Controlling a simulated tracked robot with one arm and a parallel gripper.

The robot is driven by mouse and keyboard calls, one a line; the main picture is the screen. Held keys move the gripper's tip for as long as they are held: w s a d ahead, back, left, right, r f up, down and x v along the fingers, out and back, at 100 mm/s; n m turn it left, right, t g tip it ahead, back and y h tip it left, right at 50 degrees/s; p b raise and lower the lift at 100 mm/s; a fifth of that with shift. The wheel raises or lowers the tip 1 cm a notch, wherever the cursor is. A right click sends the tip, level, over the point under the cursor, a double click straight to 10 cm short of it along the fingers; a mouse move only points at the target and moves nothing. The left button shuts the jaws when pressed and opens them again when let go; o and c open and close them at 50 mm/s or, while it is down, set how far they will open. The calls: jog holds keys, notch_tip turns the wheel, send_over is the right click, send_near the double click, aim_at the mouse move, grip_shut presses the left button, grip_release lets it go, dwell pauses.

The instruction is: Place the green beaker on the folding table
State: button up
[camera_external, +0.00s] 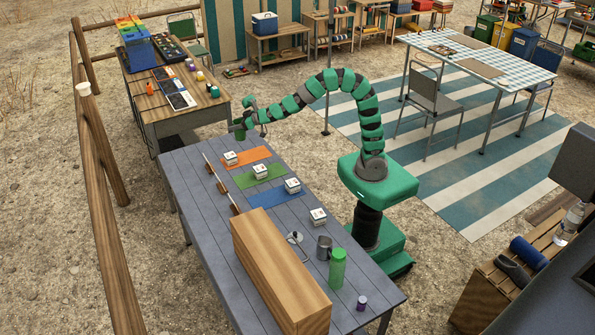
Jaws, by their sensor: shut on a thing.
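My gripper (241,124) is at the end of my green and black arm, over the far end of the grey slatted table (185,160). It is shut on a small green beaker (239,135), which hangs below the jaws and is partly hidden by them. Whether the beaker touches the table edge I cannot tell. Which table is the folding table is not clear from the picture; a table with a checkered cloth (520,75) stands at the upper right, and a wooden-topped table (205,113) stands behind the grey one.
The grey table holds orange (258,153), green (243,180) and blue (268,199) mats, several white blocks, a long wooden box (275,270), a grey mug (324,248) and a green bottle (337,268). A chair (432,100) stands by the checkered table. A wooden fence (105,190) runs at left.

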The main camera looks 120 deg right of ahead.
jog(key=s+d+f+m+g+h+p, duration=0.1)
jog(key=s+d+m+g+h, duration=0.3)
jog(key=s+d, duration=1.5)
notch_tip(320, 180, down, 15)
jog(key=m+g, duration=0.1)
jog(key=shift+w+a+b+x, duration=0.2)
jog(key=shift+w+b+x, duration=0.3)
jog(key=shift+x, duration=2.1)
jog(key=shift+w+a+b+x, duration=0.35)
jog(key=shift+w+x, duration=0.3)
jog(key=shift+x, duration=1.95)
jog(key=shift+w+a+b+x, duration=0.1)
jog(key=shift+w+b+x, duration=0.45)
jog(key=shift+x, duration=2.05)
jog(key=o, duration=1)
jog(key=shift+r, duration=0.1)
